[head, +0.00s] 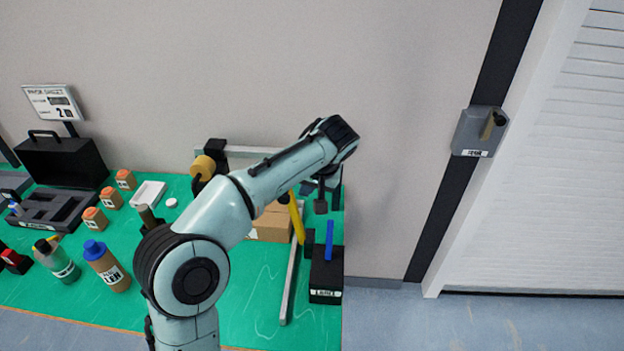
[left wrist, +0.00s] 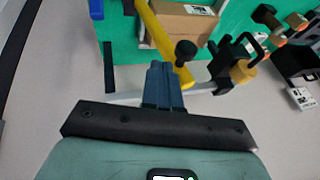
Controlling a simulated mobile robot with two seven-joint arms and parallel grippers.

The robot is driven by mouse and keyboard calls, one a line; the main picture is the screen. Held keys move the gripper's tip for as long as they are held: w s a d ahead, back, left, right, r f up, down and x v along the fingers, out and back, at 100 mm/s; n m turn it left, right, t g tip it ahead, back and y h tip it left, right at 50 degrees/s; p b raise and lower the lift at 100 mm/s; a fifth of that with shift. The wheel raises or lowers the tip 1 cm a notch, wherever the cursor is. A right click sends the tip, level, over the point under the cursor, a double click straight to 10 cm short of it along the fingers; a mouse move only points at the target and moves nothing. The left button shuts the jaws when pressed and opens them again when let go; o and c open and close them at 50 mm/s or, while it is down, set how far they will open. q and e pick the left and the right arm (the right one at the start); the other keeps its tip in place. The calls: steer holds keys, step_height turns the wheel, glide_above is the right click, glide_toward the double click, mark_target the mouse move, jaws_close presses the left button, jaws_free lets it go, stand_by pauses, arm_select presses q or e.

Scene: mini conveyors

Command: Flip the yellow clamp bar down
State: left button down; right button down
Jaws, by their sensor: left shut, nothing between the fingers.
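The yellow clamp bar (head: 297,218) stands tilted and raised at the right end of the green table, beside a cardboard box. In the left wrist view the bar (left wrist: 160,35) runs from the top edge down to just right of my fingers. My left gripper (head: 321,203) is shut and empty, close to the bar's right side in the head view. In the left wrist view its closed fingertips (left wrist: 162,68) lie beside the bar; I cannot tell whether they touch. My arm hides part of the clamp area. My right gripper is not in view.
The cardboard box (head: 268,228) sits by a metal rail (head: 289,285). A black block (head: 326,285) with a blue lever (head: 329,240) stands at the table's right edge. Bottles (head: 107,268) and a black case (head: 60,160) stand on the left. Open floor lies right of the table.

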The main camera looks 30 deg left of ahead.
arm_select(q)
steer(key=shift+s+a+f, duration=0.25)
steer(key=shift+a+f, duration=0.35)
steer(key=shift+a, duration=0.2)
steer(key=shift+s+a+f, duration=0.2)
steer(key=shift+a+f, duration=0.4)
steer(key=shift+a, duration=0.15)
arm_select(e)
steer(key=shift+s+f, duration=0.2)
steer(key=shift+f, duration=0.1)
